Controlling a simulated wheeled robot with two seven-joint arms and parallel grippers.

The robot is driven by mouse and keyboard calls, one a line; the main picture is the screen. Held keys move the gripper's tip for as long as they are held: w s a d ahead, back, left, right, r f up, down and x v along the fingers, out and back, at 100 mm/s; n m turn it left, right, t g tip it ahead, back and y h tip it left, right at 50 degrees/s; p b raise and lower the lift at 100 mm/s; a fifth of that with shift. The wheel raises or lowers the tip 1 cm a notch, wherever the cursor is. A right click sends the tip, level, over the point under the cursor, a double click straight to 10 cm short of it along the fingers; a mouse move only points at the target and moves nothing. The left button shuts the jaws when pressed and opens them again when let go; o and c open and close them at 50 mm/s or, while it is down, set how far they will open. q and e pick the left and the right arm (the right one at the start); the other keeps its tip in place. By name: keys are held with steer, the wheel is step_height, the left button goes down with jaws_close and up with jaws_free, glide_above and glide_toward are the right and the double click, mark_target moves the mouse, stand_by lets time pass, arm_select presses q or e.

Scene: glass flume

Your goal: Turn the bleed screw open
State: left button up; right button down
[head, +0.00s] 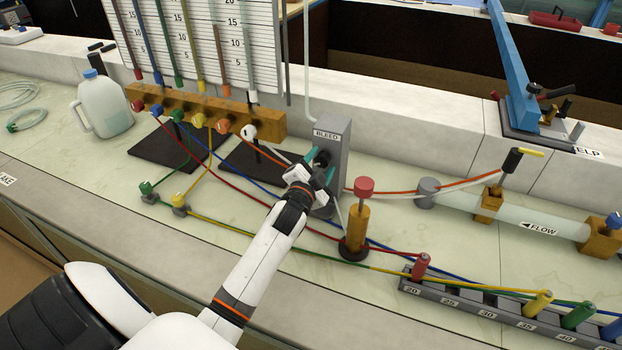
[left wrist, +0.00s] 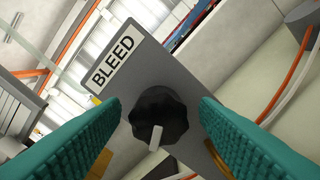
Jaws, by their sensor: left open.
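The bleed screw (left wrist: 172,112) is a black lobed knob with a pale pointer bar, on the face of a grey block (left wrist: 195,70) labelled BLEED. In the left wrist view the bar points down and slightly left. The knob also shows, partly hidden, in the head view (head: 322,157). My left gripper (head: 320,166) is open in front of the block. Its teal fingers (left wrist: 160,110) stand on either side of the knob, with a visible gap at each side. I cannot tell how deep the tips reach along the knob. My right gripper is not in view.
A brass post with a red cap (head: 364,187) stands close to the right of my gripper. Coloured tubes run around the block from the brass manifold (head: 265,122). A plastic jug (head: 103,108) stands at left; a numbered rack (head: 480,305) lies at lower right.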

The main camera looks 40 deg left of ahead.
arm_select(q)
steer(key=b+v, duration=0.1)
steer(key=v, duration=0.9)
steer(key=shift+s, duration=0.25)
steer(key=shift+d, duration=0.15)
